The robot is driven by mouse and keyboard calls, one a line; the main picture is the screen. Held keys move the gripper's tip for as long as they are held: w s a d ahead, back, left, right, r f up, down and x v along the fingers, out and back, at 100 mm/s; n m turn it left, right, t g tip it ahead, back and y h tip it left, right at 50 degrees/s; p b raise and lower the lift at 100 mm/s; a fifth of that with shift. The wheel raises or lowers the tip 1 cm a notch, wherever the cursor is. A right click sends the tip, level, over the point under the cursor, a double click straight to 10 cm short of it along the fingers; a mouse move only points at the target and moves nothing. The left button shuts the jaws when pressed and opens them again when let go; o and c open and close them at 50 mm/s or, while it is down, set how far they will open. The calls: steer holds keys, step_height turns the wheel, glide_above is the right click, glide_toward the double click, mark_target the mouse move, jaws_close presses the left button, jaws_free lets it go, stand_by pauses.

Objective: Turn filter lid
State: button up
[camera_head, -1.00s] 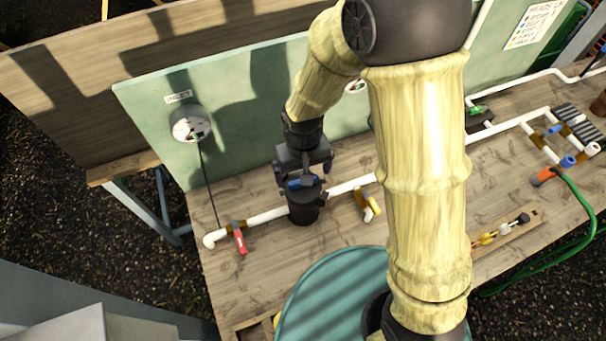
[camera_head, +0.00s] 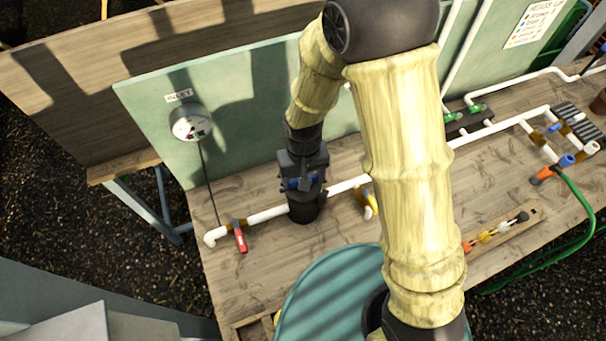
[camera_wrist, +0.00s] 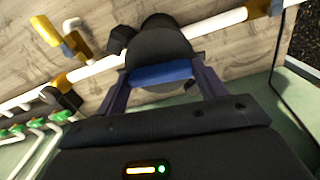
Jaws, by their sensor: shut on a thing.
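The filter (camera_head: 304,212) is a black upright cylinder set in the white pipe on the bench. Its lid is mostly hidden under my gripper in the head view. My gripper (camera_head: 304,183) points down onto the filter top. In the wrist view, my gripper (camera_wrist: 163,84) has one finger on each side of a blue bar (camera_wrist: 160,74) on the filter lid and is shut on it. The dark round filter body (camera_wrist: 160,45) shows beyond the bar, with black lugs at its sides. How tightly the lid sits cannot be told.
A red-handled valve (camera_head: 239,238) is left of the filter and a yellow-handled valve (camera_head: 369,199) right of it. A gauge (camera_head: 191,124) marked INLET is on the green back panel (camera_head: 240,130).

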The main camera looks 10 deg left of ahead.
steer(key=m, duration=0.3)
steer(key=shift+m, duration=0.4)
steer(key=m+p, duration=0.1)
steer(key=m, duration=0.3)
steer(key=shift+m+p, duration=0.3)
steer(key=o, duration=1.1)
step_height(320, 180, up, 17)
steer(key=b, duration=0.2)
steer(key=shift+r, duration=0.2)
